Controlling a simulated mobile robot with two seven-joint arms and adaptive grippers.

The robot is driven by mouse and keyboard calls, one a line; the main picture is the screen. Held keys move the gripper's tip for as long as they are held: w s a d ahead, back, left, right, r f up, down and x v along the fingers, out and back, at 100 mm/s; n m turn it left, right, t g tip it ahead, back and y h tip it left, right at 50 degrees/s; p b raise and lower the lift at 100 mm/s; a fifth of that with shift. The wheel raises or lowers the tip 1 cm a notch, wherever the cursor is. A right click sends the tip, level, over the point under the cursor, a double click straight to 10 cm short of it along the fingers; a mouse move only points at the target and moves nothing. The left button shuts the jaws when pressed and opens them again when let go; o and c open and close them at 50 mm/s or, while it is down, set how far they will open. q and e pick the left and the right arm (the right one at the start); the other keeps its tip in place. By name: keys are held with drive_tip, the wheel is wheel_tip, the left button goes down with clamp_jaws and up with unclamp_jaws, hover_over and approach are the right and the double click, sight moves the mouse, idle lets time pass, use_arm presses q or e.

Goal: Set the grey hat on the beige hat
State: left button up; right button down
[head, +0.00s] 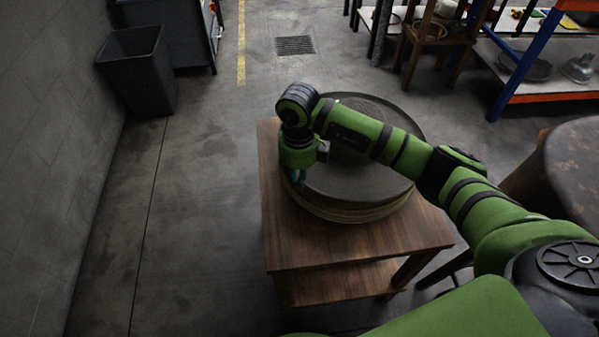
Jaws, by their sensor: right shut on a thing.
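The grey hat (350,184) is a wide, dark round shape over the wooden table. The beige hat (348,215) lies directly under it, and only a pale band of its edge shows at the front. From this view I cannot tell whether the two hats touch all round. My right gripper (298,178) points down at the left edge of the grey hat and is shut on its brim; the fingertips are small and dark. My right arm crosses over the hat and hides part of its crown. My left gripper is out of view.
The wooden table (283,240) has bare top at its front and left. A round dark table (580,165) stands at the right. A black bin (140,70) is by the left wall. A stool (436,35) and shelving (540,90) stand at the back right. Floor is clear left of the table.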

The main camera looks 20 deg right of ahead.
drive_tip(key=shift+f, duration=0.35)
drive_tip(key=shift+f+b, duration=0.7)
drive_tip(key=shift+f, duration=0.05)
idle(0.4)
drive_tip(key=c, duration=1.2)
unclamp_jaws()
drive_tip(key=shift+r, duration=0.15)
wheel_tip(320, 180, up, 12)
drive_tip(key=shift+s+a, duration=0.1)
